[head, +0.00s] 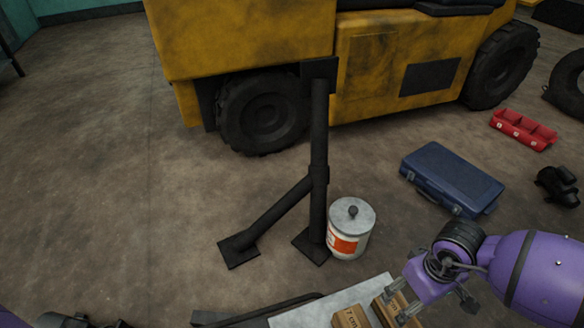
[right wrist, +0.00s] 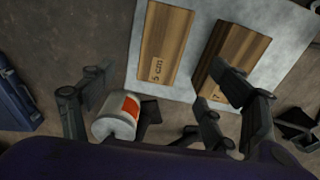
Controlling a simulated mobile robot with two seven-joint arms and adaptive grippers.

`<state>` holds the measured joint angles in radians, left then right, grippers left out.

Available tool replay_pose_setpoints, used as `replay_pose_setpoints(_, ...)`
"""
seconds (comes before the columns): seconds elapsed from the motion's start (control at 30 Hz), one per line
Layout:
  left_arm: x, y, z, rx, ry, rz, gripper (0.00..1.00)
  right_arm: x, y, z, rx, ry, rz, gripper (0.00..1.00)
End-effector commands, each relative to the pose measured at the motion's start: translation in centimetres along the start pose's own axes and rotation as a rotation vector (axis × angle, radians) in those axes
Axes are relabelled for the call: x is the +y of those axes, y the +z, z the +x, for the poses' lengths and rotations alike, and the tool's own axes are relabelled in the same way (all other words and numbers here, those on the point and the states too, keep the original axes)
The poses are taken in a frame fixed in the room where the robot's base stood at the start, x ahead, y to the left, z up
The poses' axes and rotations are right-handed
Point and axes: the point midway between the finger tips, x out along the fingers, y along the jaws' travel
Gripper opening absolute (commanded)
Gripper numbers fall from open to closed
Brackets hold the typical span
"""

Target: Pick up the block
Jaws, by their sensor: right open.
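Two wooden blocks lie side by side on a pale grey board (head: 300,315). One block (head: 350,318) reads "7 cm" in the head view; in the right wrist view it is the right one (right wrist: 228,62). The other block (head: 384,311) is partly behind my right gripper (head: 402,303). In the right wrist view this block (right wrist: 166,45) reads "5 cm". My right gripper is open and empty, with its fingers apart above the board near the 5 cm block. Dark parts at the bottom left edge of the head view look like my left gripper (head: 82,322), mostly cut off.
A white can with an orange label (head: 350,230) stands beside a black metal post (head: 319,150). A blue case (head: 450,180), a red bin (head: 523,130) and a yellow forklift (head: 240,40) are beyond. The floor at left is clear.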

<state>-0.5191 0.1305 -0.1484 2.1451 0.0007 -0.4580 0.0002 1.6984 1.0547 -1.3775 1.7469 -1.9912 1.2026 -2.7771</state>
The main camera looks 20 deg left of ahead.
Motion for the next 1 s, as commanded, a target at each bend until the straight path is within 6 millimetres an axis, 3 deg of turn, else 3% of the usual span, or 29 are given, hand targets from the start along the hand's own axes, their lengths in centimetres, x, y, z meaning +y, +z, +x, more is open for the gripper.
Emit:
replay_pose_setpoints(0.03,0.0,0.4,1.4,-0.005,0.003,0.004,0.65,-0.1,0.1,2.1,-0.007,-0.009,0.0,0.8)
replay_pose_setpoints(0.1,0.0,0.5,2.0,-0.008,0.004,0.006,0.65,-0.2,0.1,3.0,-0.011,-0.013,0.0,0.8)
replay_pose_setpoints(0.57,0.0,0.9,3.5,-0.018,0.006,0.01,0.65,-0.2,0.3,6.9,-0.015,-0.015,0.0,0.8)
replay_pose_setpoints(0.83,-0.1,1.7,5.2,-0.033,0.011,0.031,0.65,-0.2,0.6,10.9,-0.016,-0.017,0.001,0.8)
replay_pose_setpoints(1.0,-0.2,1.5,5.3,-0.029,0.013,0.038,0.65,-0.2,0.5,11.4,-0.013,-0.015,0.0,0.8)
